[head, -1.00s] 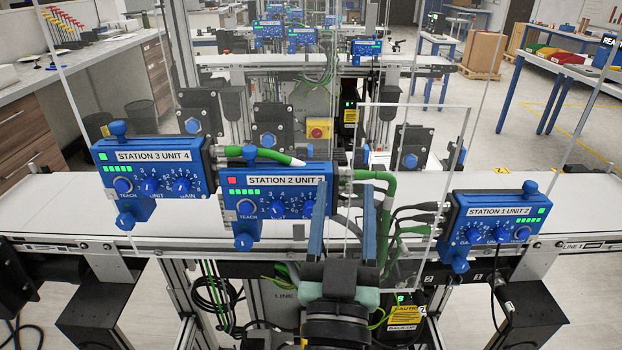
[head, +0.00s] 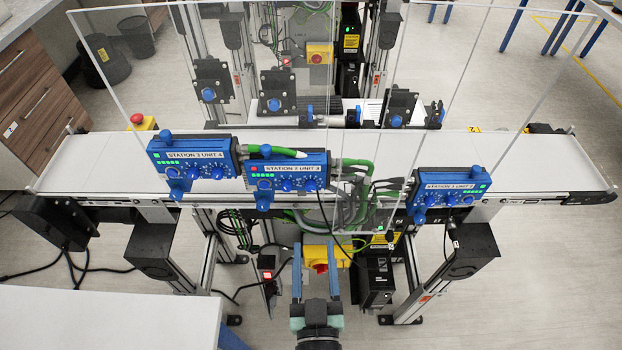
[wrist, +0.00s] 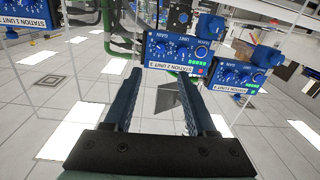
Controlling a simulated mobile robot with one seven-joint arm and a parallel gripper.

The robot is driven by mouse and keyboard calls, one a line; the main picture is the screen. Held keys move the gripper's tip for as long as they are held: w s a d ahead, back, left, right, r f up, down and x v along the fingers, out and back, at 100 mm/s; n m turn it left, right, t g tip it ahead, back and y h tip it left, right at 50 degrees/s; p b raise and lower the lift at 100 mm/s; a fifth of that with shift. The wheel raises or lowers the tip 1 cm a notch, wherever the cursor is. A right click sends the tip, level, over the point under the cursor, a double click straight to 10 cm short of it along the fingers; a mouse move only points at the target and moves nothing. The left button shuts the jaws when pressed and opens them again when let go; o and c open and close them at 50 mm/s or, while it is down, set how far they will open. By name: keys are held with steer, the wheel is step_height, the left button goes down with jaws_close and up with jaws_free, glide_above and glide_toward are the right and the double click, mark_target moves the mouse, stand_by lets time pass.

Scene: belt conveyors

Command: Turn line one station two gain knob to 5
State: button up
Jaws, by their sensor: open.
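The blue station 2 box (head: 288,168) hangs in the middle of the near conveyor's front, with a red light and a row of green ones. Its gain knob (head: 310,186) is the rightmost of its small blue knobs; its setting is too small to read. In the wrist view the station 2 box (wrist: 171,65) appears upside down beyond the fingertips, with the gain knob (wrist: 160,49) at its left. My gripper (head: 316,262) is open and empty. In the head view it appears below the box, apart from it; in the wrist view the gripper (wrist: 158,88) has clear space between its fingers.
The station 3 box (head: 190,157) is close on the left and the station 1 box (head: 448,188) stands to the right. Green cables (head: 352,163) run beside station 2. A clear panel (head: 108,92) rises around the conveyor (head: 110,160). A yellow box with a red button (head: 322,257) sits below.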

mark_target(311, 190)
steer(key=w, duration=1.2)
steer(key=shift+w+a+f, duration=0.1)
steer(key=shift+w+a, duration=0.15)
steer(key=shift+w, duration=0.15)
jaws_close()
